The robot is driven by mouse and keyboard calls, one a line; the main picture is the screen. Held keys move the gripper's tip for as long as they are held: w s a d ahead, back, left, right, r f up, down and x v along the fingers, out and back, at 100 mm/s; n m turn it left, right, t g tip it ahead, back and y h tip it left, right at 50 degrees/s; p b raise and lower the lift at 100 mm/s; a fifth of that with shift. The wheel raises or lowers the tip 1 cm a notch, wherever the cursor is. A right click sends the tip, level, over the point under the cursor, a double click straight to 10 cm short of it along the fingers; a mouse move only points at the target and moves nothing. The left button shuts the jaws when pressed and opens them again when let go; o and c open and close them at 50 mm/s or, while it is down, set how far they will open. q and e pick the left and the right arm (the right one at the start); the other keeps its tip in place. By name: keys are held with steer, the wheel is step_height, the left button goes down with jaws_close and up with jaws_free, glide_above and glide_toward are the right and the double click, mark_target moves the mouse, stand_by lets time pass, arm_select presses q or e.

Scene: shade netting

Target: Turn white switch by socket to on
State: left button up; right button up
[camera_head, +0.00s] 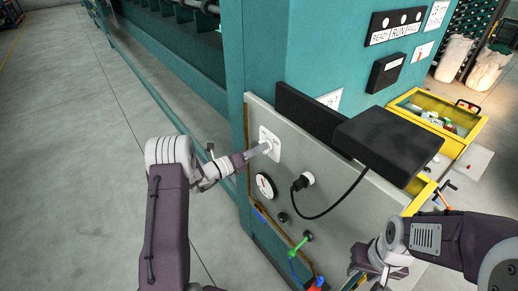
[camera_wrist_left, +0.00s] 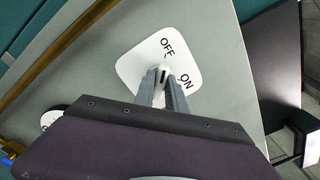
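The white switch plate (camera_head: 270,143) is on the grey panel, left of a socket (camera_head: 309,177) with a black plug (camera_head: 299,184) in it. In the left wrist view the plate (camera_wrist_left: 130,66) bears the words OFF and ON, with a small lever (camera_wrist_left: 163,73) showing a dark mark between them. My left gripper (camera_head: 266,147) is at the lever. Its fingertips (camera_wrist_left: 163,80) lie on either side of it and partly hide it; whether they grip it is unclear. My right gripper (camera_head: 365,284) is low at the bottom edge, its fingers apart, partly cut off and empty.
A black shelf-like box (camera_head: 388,143) juts out right of the socket, with a cable hanging from the plug. A round gauge (camera_head: 265,187) and a green-handled part (camera_head: 300,245) sit lower on the panel. A yellow bin (camera_head: 470,133) stands at the right. The floor at left is clear.

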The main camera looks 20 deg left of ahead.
arm_select(q)
steer(key=shift+d, duration=0.1)
jaws_close()
steer(key=shift+s+d+f+m+b, duration=0.1)
steer(key=shift+m+b, duration=4.4)
steer(key=shift+b, duration=2.6)
steer(key=shift+s+f+m+b, duration=0.1)
steer(key=shift+m+b, duration=4.4)
steer(key=shift+b, duration=2.55)
steer(key=shift+r, duration=0.1)
steer(key=o, duration=0.7)
jaws_free()
steer(key=shift+w, duration=0.1)
steer(key=shift+c, duration=0.2)
